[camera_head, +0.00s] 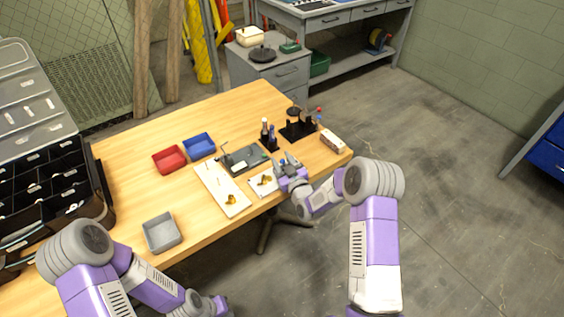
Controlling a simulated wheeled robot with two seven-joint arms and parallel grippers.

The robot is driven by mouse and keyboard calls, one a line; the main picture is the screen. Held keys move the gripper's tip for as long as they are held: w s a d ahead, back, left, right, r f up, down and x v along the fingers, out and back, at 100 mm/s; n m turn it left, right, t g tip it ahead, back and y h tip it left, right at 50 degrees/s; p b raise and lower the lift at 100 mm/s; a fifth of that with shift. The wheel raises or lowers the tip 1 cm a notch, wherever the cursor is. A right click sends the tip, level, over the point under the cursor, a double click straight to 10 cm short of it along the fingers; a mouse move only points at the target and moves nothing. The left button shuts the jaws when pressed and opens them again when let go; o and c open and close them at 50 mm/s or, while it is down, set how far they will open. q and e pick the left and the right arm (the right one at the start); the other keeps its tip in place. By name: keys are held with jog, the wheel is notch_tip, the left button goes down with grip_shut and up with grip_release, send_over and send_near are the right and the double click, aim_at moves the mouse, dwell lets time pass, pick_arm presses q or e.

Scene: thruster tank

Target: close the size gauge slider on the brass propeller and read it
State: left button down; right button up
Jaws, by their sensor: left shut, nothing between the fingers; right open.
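A small brass piece (231,200), perhaps a propeller, lies on the near end of a long white board (214,183). A second brass piece (265,180) lies on a small white plate (257,188) to its right. Which of these belongs to the size gauge, and where its slider stands, is too small to tell. My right gripper (285,162) is open, just right of the small white plate, over the table's front edge area. My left gripper (220,304) is shut and empty at the bottom edge, in front of the table and away from the board; its fingertips are barely visible.
A grey device (244,159) stands behind the plates, with black holders (297,130) and a small box (333,143) to the right. Red (169,160), blue (199,145) and grey (161,233) bins stand on the left. The table's left middle is clear.

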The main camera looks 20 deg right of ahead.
grip_shut()
dwell(0.3)
jog(key=shift+s+a+f+b, duration=0.2)
jog(key=shift+a+b, duration=0.35)
jog(key=shift+a, duration=0.1)
jog(key=shift+s+a, duration=0.15)
jog(key=shift+a, duration=0.15)
jog(key=shift+r, duration=0.1)
grip_release()
